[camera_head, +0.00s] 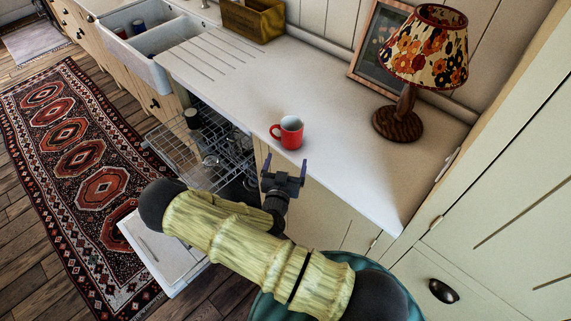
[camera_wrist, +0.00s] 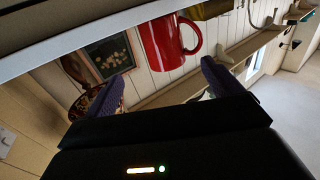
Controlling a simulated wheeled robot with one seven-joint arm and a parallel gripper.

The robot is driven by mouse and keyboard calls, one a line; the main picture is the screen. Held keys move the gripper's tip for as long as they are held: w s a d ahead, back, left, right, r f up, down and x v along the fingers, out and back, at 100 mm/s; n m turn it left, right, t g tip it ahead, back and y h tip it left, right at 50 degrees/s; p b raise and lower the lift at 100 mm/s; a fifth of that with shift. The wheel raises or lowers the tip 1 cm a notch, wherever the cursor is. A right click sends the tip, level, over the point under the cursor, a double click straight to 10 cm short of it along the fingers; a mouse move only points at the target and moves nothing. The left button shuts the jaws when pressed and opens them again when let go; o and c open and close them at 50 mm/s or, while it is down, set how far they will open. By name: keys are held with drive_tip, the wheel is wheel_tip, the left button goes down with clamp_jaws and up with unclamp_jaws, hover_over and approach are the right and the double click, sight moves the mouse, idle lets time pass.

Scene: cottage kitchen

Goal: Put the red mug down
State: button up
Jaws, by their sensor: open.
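The red mug (camera_head: 289,132) stands upright on the white countertop (camera_head: 336,127), close to its front edge, with its handle to the left. My gripper (camera_head: 284,168) is open and empty in front of the counter edge, just short of the mug and apart from it. In the wrist view the red mug (camera_wrist: 168,42) shows beyond and between the two spread purple fingertips (camera_wrist: 160,82), with its handle on the right. That view is rolled, so the counter lies along its top.
A lamp with a floral shade (camera_head: 425,48) and a picture frame (camera_head: 380,46) stand right of the mug. A wooden box (camera_head: 252,18) and a white sink (camera_head: 150,45) are at the back left. An open dishwasher rack (camera_head: 205,143) sits below the counter. The counter around the mug is clear.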

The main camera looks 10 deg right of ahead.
drive_tip(key=s+d+r+m+g+h, duration=0.35)
drive_tip(key=s+d+m+g, duration=0.4)
drive_tip(key=m, duration=0.95)
drive_tip(key=s+d+r+m+g+h, duration=0.2)
drive_tip(key=s+d+r+m+g, duration=0.4)
drive_tip(key=m, duration=1.2)
drive_tip(key=s+a+r+m+g+y, duration=0.1)
drive_tip(key=s+a+m+g+y, duration=0.55)
drive_tip(key=m, duration=1.15)
drive_tip(key=w+a+r+m+t+y, duration=0.2)
drive_tip(key=r+m+t+y, duration=0.3)
drive_tip(key=m, duration=0.9)
wheel_tip(320, 180, up, 3)
drive_tip(key=shift+a+f+t+y, duration=0.1)
drive_tip(key=shift+a+t+y, duration=0.3)
drive_tip(key=shift+a+t, duration=0.1)
